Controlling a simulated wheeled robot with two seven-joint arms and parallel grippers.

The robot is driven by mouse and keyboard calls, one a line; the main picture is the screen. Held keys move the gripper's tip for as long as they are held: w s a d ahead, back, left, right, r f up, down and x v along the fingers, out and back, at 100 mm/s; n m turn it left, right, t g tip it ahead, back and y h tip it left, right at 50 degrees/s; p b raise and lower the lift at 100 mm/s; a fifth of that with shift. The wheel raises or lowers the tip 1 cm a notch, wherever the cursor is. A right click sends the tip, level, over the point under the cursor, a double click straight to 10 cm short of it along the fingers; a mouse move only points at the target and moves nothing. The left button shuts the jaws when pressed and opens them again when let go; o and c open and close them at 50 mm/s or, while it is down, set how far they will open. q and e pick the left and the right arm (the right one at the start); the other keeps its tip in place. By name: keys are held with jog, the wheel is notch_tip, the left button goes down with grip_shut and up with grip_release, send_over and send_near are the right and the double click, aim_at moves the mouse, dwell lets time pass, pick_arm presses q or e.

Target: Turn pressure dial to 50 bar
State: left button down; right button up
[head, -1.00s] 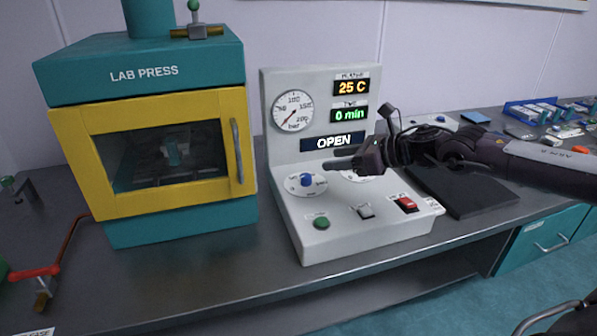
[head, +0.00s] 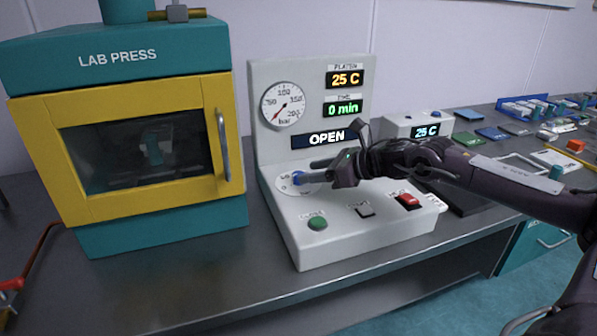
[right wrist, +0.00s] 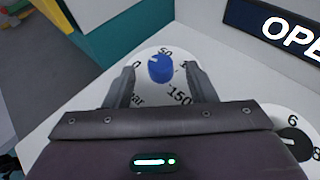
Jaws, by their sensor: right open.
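The blue pressure dial (right wrist: 161,68) sits on a round white scale plate (right wrist: 146,92) marked 0, 50 and 150 in the right wrist view. It also shows in the head view (head: 298,179), on the control panel's sloped face. My right gripper (right wrist: 160,82) is open, its two fingers on either side of the dial with gaps, so it does not grip it. In the head view, the right gripper (head: 308,172) reaches the dial from the right. The round pressure gauge (head: 283,106) has a red needle pointing to the lower left, near its low end. My left gripper is not in view.
The lab press (head: 125,140) with its yellow door shut stands left of the panel. A green button (head: 317,223), a grey switch (head: 365,210) and a red switch (head: 409,201) lie in front. A second knob (right wrist: 292,144) is right of the dial. The panel displays read 25 C, 0 min and OPEN.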

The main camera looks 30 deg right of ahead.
aim_at(299, 173)
jog(key=p+x, duration=0.1)
jog(key=x, duration=0.2)
jog(key=shift+w+a, duration=0.15)
jog(key=shift+w, duration=0.1)
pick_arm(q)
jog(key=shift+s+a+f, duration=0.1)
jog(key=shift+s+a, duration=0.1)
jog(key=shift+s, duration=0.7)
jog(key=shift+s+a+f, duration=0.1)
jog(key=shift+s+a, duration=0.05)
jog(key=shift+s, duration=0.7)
pick_arm(e)
jog(key=shift+w+a+f, duration=0.3)
jog(key=shift+w+f, duration=0.1)
jog(key=shift+w, duration=0.05)
jog(key=c, duration=1)
